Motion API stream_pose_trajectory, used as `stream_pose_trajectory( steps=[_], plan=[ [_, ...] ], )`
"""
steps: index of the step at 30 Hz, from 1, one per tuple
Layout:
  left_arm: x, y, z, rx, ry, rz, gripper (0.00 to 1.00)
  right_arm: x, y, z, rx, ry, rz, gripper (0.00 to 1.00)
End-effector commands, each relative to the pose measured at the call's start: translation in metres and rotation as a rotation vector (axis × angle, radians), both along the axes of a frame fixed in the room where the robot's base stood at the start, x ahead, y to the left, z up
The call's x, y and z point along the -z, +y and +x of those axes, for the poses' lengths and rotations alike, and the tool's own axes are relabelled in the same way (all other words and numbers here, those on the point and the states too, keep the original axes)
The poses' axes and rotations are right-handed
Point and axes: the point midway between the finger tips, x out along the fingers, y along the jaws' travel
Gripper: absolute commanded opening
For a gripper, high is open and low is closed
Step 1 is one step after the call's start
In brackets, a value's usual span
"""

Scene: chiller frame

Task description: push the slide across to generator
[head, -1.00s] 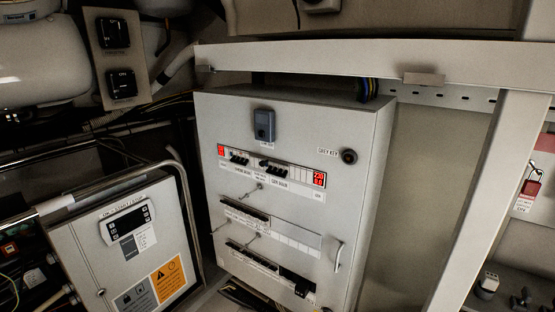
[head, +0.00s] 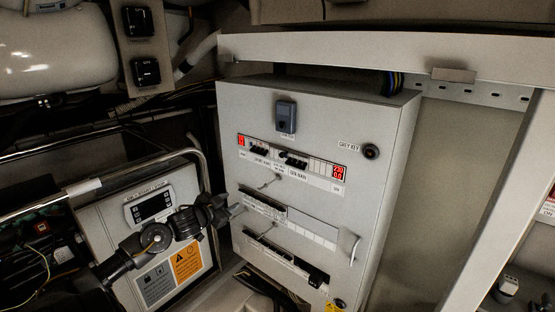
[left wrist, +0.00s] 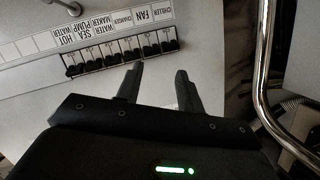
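The white panel box (head: 305,120) stands in the middle of the head view. Its top row holds two groups of dark breakers, a left group (head: 259,150) and a right group (head: 294,160) with a label below that seems to read generator mains. The slide would be a small part between these groups; it is too small to make out. My left gripper (head: 235,209) is at the panel's left edge, beside the middle breaker row and below the top row. In the left wrist view its two fingers (left wrist: 158,80) are apart and empty, pointing at a breaker row (left wrist: 122,55). My right gripper is not in view.
A controller box (head: 170,265) with a chrome rail (head: 175,155) stands left of the panel, close to my left arm. A white beam (head: 350,57) crosses above. A handle (head: 352,248) and a key knob (head: 371,151) sit on the panel's right side.

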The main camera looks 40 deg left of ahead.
Motion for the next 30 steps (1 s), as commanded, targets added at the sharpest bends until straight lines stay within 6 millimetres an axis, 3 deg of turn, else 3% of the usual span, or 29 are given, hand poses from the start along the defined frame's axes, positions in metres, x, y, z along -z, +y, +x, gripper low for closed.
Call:
stream_pose_trajectory(
  steps=[1,3,6,8,12,20,30],
  plan=[
    [-0.055,-0.029,0.004,0.057,-0.072,0.006,0.38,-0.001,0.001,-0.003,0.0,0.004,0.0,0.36],
    [-0.111,-0.066,-0.001,0.118,-0.15,-0.017,0.38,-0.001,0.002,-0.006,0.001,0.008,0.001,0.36],
    [-0.16,-0.113,-0.015,0.183,-0.222,-0.074,0.38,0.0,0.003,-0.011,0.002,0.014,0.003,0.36],
    [-0.177,-0.134,-0.024,0.207,-0.249,-0.122,0.38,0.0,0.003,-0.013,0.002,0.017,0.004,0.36],
    [-0.187,-0.151,-0.034,0.209,-0.269,-0.228,0.38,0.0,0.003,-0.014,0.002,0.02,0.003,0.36],
    [-0.187,-0.151,-0.033,0.201,-0.271,-0.27,0.38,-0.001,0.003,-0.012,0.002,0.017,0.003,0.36],
    [-0.19,-0.151,0.005,0.199,-0.276,-0.271,0.38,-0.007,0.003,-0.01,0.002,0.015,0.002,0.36]
  ],
)
